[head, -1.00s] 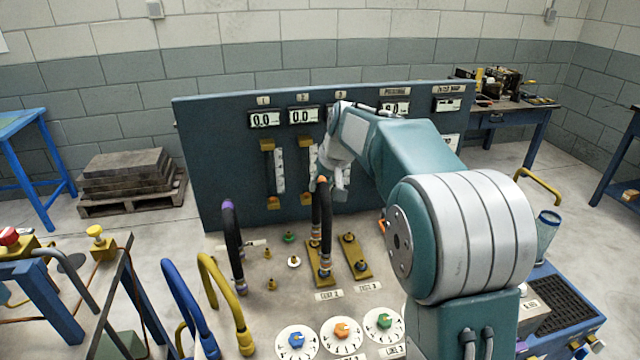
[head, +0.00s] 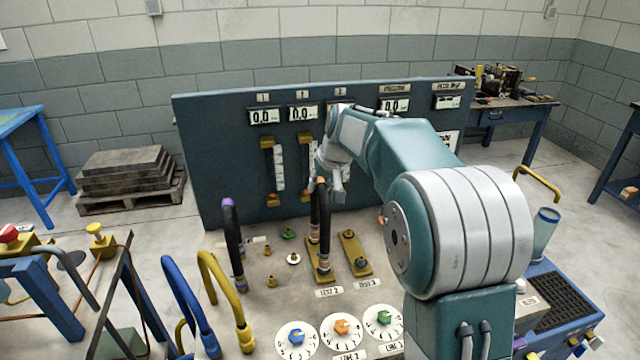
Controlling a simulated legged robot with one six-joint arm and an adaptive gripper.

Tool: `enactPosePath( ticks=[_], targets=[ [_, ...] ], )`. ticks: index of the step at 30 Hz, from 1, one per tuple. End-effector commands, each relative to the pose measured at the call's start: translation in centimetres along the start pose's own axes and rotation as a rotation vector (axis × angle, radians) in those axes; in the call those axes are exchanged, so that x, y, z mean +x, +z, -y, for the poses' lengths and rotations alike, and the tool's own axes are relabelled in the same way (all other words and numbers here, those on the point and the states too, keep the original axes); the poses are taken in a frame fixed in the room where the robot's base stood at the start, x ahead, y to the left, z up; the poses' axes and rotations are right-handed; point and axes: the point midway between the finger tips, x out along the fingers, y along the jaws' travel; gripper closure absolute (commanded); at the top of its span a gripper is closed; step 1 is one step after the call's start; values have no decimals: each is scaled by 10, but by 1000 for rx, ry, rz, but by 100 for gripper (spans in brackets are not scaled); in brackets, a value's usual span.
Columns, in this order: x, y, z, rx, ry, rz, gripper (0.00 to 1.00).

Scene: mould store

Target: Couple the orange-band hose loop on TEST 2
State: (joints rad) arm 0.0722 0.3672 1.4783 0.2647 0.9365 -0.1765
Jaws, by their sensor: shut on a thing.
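The orange-band hose loop (head: 325,222) is black, stands upright and has an orange band near its top. My gripper (head: 322,178) is shut on the top of the loop; its fingertips are small and partly hidden here. The loop's lower ends are at the brass TEST 2 plate (head: 311,268), above its label (head: 328,292). I cannot tell whether both ends are seated on the fittings. The TEST 3 plate (head: 362,266) to the right carries no hose; its two fittings show.
A black purple-band hose (head: 231,240) stands left of the plates. Yellow (head: 212,275) and blue (head: 178,290) hoses are nearer left. Dials with blue, orange and green knobs (head: 342,327) line the front. The gauge panel (head: 225,150) rises behind.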

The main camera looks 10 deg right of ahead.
Motion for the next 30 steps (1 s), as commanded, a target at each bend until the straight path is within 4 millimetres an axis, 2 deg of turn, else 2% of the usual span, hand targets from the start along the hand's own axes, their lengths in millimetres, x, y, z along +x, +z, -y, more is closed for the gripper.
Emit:
enactPosePath(
  ticks=[30],
  targets=[
    [7,3,-1,0,0,0,100]
  ],
)
